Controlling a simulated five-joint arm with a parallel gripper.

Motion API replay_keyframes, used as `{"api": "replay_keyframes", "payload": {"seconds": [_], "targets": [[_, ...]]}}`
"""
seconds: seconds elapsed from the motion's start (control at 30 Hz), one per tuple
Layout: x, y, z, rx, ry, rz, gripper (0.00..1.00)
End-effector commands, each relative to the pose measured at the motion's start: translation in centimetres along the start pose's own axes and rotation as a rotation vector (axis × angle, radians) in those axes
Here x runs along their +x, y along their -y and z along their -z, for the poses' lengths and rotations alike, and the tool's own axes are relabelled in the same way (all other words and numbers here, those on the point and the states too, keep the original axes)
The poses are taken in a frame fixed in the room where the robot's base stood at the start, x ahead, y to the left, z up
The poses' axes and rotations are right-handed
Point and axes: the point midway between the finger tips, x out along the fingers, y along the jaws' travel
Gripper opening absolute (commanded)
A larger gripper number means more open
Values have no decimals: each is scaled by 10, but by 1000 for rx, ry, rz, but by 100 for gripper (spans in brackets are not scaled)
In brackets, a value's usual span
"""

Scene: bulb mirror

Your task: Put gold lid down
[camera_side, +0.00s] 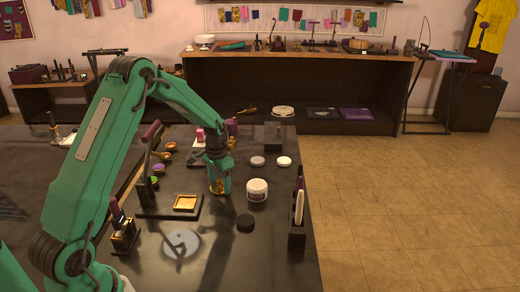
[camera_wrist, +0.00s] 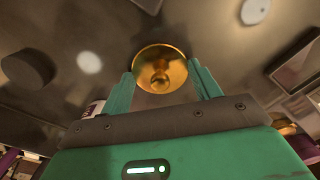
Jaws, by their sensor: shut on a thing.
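The gold lid (camera_wrist: 160,68) is a round, shiny gold disc with a knob-like centre, seen between my fingers in the wrist view. My gripper (camera_wrist: 163,80) is shut on it, with one green finger at each side. In the side view my gripper (camera_side: 219,188) points down over the dark table, and a bit of the gold lid (camera_side: 217,187) shows at its tips. The fingers hide part of the lid there. I cannot tell whether the lid touches the table.
A white ribbed jar (camera_side: 257,190) stands just right of my gripper. A black disc (camera_side: 245,223) lies nearer the front. Grey (camera_side: 257,161) and white (camera_side: 284,161) discs lie behind. A black holder (camera_side: 297,237) stands at the right edge.

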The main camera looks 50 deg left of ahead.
Motion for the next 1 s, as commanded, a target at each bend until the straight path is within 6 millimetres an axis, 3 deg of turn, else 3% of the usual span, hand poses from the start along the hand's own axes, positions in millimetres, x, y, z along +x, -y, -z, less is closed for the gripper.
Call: {"api": "replay_keyframes", "payload": {"seconds": [0.33, 0.37, 0.43, 0.47, 1.0], "targets": [[3, 0, 0, 0, 1, 0, 41], [3, 0, 0, 0, 1, 0, 68], [3, 0, 0, 0, 1, 0, 82], [3, 0, 0, 0, 1, 0, 84], [-9, 0, 0, 0, -1, 0, 84]]}}
